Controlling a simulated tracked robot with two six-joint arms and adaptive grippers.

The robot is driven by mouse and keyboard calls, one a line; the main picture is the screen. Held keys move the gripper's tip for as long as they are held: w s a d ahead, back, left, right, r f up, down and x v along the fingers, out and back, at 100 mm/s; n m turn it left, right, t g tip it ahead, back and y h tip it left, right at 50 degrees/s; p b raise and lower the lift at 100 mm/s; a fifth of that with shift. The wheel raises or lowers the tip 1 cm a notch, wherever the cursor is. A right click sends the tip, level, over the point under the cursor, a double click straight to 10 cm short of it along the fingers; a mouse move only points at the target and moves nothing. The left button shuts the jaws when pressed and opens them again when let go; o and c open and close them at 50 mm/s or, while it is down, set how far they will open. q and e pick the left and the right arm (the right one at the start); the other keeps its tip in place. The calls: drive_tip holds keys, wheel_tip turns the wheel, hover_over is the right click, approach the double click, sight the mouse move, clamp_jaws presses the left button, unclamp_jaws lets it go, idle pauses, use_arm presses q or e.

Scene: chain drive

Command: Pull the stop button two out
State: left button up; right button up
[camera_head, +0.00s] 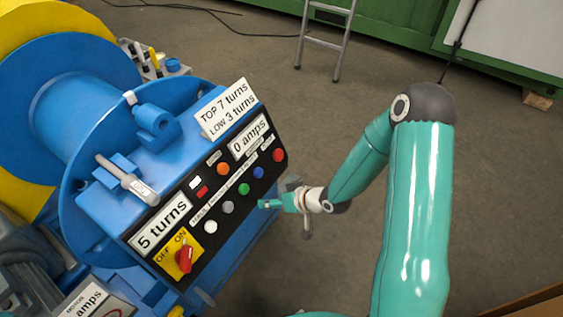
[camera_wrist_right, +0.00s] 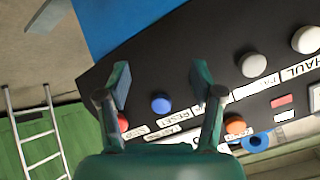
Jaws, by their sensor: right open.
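A red round button (camera_head: 278,155) sits at the far right end of the button row on the black sloped control panel (camera_head: 205,208). It shows in the right wrist view (camera_wrist_right: 123,122) partly behind my left-hand finger, near a label that seems to read STOP. No number two is readable. A blue button (camera_head: 258,172) is beside it and shows between my fingers in the wrist view (camera_wrist_right: 160,102). My right gripper (camera_head: 268,204) is open and empty, near the panel's right edge. I cannot tell whether it touches anything. My left gripper is not in view.
Green (camera_head: 243,189), grey (camera_head: 228,207) and white (camera_head: 211,227) buttons continue the row, with an orange one (camera_head: 222,169) above. A red rotary switch (camera_head: 184,256) is lower left. A sign (camera_head: 226,109) stands on top. Floor right of the panel is clear; a ladder (camera_head: 325,40) stands behind.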

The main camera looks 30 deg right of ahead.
drive_tip(key=w+d+r+n+t+b, duration=0.1)
drive_tip(key=d+r+n+t+b, duration=0.3)
drive_tip(key=d, duration=0.6)
drive_tip(key=n+y+b, duration=0.1)
drive_tip(key=n+b, duration=0.1)
approach(280, 154)
drive_tip(key=shift+g, duration=0.3)
drive_tip(key=b+x, duration=0.2)
drive_tip(key=x, duration=0.7)
drive_tip(key=shift+w+a, duration=0.1)
drive_tip(key=shift+w, duration=0.35)
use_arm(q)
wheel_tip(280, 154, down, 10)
use_arm(e)
clamp_jaws()
